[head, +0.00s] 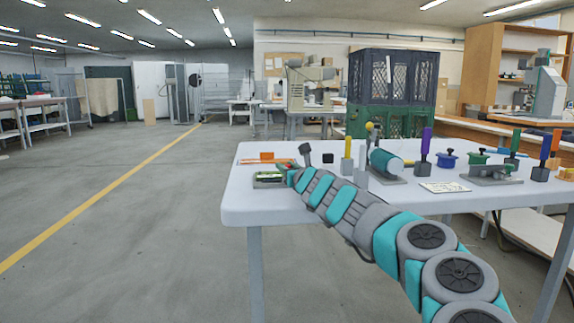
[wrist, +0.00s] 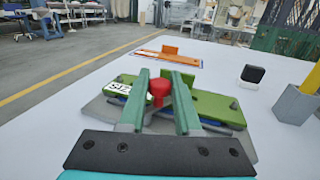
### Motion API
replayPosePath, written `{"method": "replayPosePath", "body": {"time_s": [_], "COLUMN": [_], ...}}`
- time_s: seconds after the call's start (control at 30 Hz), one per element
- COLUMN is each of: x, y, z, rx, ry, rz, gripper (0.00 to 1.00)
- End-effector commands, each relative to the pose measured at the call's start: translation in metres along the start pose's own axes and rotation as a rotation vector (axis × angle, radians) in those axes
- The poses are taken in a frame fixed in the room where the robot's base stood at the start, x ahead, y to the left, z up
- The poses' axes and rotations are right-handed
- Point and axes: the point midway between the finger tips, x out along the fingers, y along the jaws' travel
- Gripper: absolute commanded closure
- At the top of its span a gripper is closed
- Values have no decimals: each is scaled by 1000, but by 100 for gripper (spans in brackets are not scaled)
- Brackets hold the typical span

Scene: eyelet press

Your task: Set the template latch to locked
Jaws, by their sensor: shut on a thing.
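In the wrist view my gripper (wrist: 158,85) has its two green-grey fingers on either side of a red knob (wrist: 159,88), shut on it. The knob sits over a green template (wrist: 215,105) with a white printed label, set on a grey base (wrist: 105,112).
An orange plate (wrist: 168,58) lies behind the template. A small black block (wrist: 252,74) and a grey holder (wrist: 293,103) with a yellow handle stand to the right. The white table (head: 330,205) holds several tools farther right. Its left edge is close to the template.

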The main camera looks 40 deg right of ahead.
Motion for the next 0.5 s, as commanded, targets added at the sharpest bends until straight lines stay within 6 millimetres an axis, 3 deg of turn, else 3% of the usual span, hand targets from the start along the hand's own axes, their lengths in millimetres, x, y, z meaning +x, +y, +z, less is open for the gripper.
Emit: {"method": "replayPosePath", "body": {"time_s": [0.27,0.3,0.5], "x": [0,0,0], "y": [1,1,0], "z": [0,0,0], "rx": [1,1,1], "ry": [0,0,0], "rz": [1,1,1], "gripper": [100,66,44]}}
